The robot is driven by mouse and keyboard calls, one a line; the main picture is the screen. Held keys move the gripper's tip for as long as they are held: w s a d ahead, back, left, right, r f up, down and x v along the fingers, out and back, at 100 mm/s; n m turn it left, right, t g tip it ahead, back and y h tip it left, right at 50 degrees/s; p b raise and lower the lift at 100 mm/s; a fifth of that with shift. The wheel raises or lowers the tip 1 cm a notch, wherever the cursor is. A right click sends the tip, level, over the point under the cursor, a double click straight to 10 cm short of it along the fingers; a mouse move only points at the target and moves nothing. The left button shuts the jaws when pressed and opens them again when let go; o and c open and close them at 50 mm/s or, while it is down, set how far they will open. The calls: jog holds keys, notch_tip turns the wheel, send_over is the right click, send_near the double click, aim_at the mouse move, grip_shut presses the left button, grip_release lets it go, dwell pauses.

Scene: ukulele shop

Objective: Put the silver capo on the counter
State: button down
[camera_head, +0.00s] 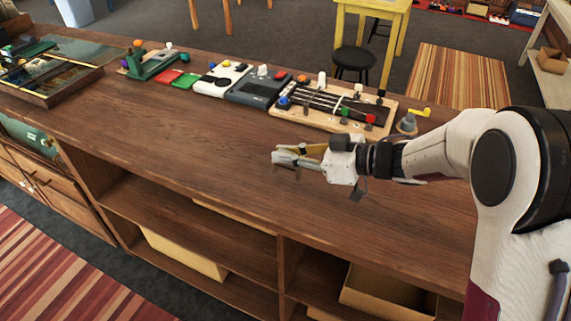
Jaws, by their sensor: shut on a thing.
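My gripper (300,154) is over the right half of the wooden counter (190,138), near its front edge, with its fingers pointing left. It is shut on a small silver-grey thing (284,158), which looks like the silver capo. The fingers partly hide it. The held thing appears close to the counter top; I cannot tell whether it touches.
A wooden board with strings and coloured knobs (328,105) lies behind my gripper. Next to it are a dark grey device (258,88) and a white device (220,80). A glass-topped case (45,77) stands at the far left. The counter's front middle is clear.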

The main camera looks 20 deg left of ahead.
aim_at(290, 167)
dwell(0.3)
jog(key=shift+f, duration=1.85)
jog(key=shift+f, duration=0.15)
jog(key=c, duration=2.2)
grip_release()
jog(key=shift+o, duration=0.2)
jog(key=shift+d+r, duration=0.15)
jog(key=shift+r, duration=0.05)
jog(key=v, duration=1.1)
jog(key=shift+d, duration=0.35)
jog(key=shift+r, duration=0.1)
